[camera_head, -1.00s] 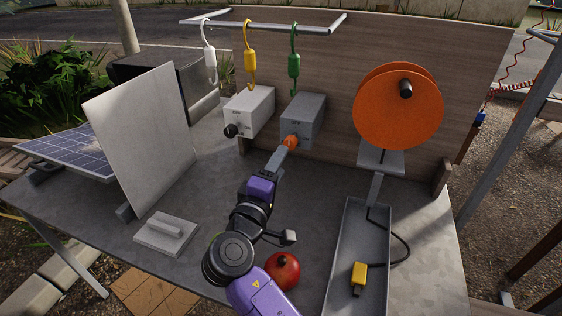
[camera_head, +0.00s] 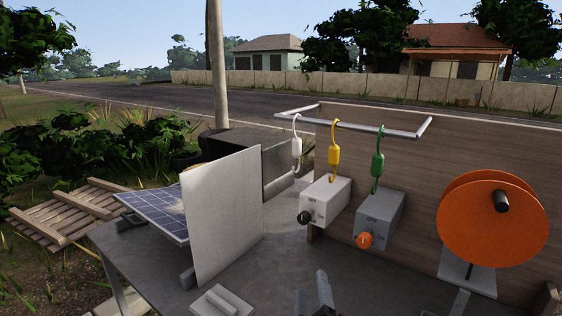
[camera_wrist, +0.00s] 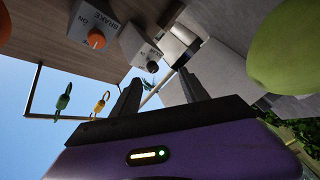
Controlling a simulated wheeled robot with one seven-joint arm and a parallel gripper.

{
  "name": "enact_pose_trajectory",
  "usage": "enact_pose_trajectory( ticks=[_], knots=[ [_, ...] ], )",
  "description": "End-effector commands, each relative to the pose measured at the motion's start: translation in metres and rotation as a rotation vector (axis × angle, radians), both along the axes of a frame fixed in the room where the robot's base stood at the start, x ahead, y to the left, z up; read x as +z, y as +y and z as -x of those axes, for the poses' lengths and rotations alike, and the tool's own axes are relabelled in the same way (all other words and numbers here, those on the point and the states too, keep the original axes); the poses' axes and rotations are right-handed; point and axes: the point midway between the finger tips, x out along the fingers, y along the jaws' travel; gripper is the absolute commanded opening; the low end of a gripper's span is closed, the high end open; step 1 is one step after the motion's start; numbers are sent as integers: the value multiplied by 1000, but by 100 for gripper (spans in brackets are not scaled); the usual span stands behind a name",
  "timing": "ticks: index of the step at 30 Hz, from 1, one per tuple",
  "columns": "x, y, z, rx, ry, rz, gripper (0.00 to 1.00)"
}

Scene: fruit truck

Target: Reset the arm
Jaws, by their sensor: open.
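My gripper (camera_head: 313,292) shows at the bottom edge of the head view, its two grey fingers apart and nothing between them. In the wrist view my gripper (camera_wrist: 160,92) is also open and empty, with the purple palm below the fingers. It is apart from the grey box (camera_head: 380,214) with the orange knob (camera_head: 365,240) and from the white box (camera_head: 326,200) with the black knob (camera_head: 304,217). Most of my arm is out of the head view.
A white upright panel (camera_head: 226,215) stands left and an orange reel (camera_head: 493,235) right. White, yellow (camera_head: 334,155) and green (camera_head: 377,165) hooks hang from a rail (camera_head: 370,128). A large green rounded thing (camera_wrist: 285,50), unidentified, is close in the wrist view.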

Motion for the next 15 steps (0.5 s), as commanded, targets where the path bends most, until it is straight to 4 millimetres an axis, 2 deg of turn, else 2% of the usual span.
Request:
enact_pose_trajectory(
  ticks=[1,6,10,15],
  knots=[
    [-14,-1,18,35,10,-54,52],
    [-42,-6,80,141,19,-256,52],
    [-53,-17,129,186,22,-402,52],
    [-58,-38,194,205,22,-575,52]
  ],
)
